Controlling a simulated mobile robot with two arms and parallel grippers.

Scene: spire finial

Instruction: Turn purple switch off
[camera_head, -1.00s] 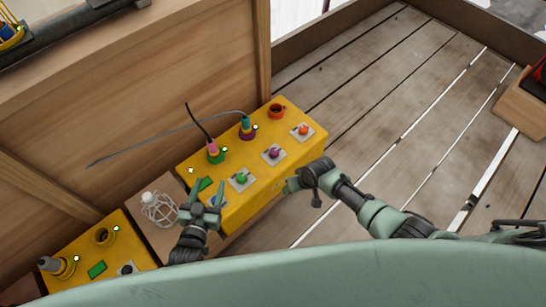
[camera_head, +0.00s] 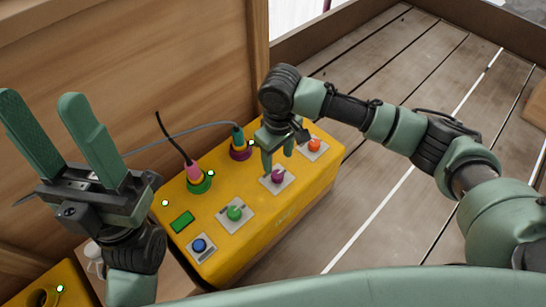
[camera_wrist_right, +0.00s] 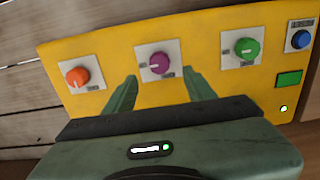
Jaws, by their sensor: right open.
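The purple switch (camera_head: 278,176) is a round knob on a pale square plate on top of the yellow box (camera_head: 262,222).
An orange knob (camera_head: 314,145) and a green knob (camera_head: 235,213) flank the purple one. A blue button (camera_head: 199,245) and a green screen (camera_head: 181,222) are nearer. Pink (camera_head: 194,172) and teal (camera_head: 238,138) plugs with cables stand behind. A wooden wall (camera_head: 180,70) rises behind the box.

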